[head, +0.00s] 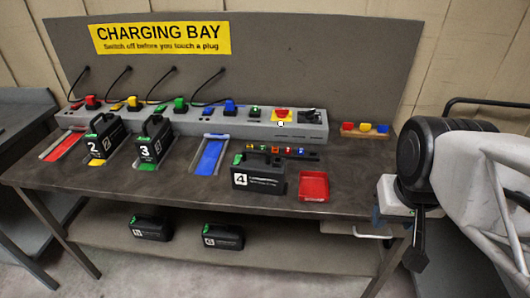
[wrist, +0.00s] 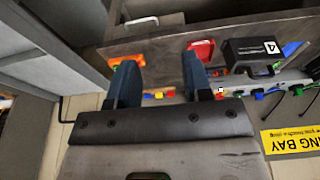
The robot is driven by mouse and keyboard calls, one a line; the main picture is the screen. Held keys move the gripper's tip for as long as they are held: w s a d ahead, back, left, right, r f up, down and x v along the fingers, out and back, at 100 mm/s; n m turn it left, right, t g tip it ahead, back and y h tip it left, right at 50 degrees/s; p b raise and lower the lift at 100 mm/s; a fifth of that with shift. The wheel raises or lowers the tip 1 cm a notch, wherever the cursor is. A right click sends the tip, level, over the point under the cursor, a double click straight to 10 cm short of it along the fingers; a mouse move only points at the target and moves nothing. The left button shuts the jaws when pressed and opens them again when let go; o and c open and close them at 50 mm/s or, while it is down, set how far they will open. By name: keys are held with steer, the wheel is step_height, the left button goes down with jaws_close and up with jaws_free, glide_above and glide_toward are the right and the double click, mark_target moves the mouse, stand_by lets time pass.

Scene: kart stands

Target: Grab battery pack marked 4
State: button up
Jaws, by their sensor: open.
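The battery pack marked 4 (head: 265,184) is a black case with a white 4 label, a top handle and a green patch. It stands on the bench top, right of the blue slot, and shows upside down at the upper right of the wrist view (wrist: 245,57). My gripper (wrist: 157,72) is open and empty, with two blue fingers apart. In the head view it is over the bench's right end, well to the right of the pack and partly hidden by my arm.
Packs 2 (head: 103,141) and 3 (head: 154,146) stand on the bench to the left. A red tray (head: 314,186) lies between pack 4 and my gripper. The charger strip (head: 200,121) with plugs and cables runs behind. Two more packs (head: 151,229) (head: 223,237) sit on the lower shelf.

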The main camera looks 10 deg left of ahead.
steer(key=w+a+n+t+y, duration=0.15)
steer(key=w+n+t, duration=0.25)
steer(key=w, duration=1)
steer(key=w+a+n+t, duration=0.2)
steer(key=w+n+t, duration=0.15)
steer(key=w, duration=1.05)
steer(key=n+g+y, duration=0.7)
steer(key=n+y, duration=0.4)
steer(key=y, duration=0.1)
glide_above(272, 164)
steer(key=d, duration=0.3)
step_height(272, 164, down, 10)
steer(key=shift+a+f, duration=0.1)
steer(key=shift+a, duration=0.05)
steer(key=shift+s+a+f+g, duration=0.15)
steer(key=shift+s+f+g, duration=0.1)
steer(key=shift+g, duration=0.3)
steer(key=shift+x, duration=1.3)
steer(key=shift+r, duration=0.1)
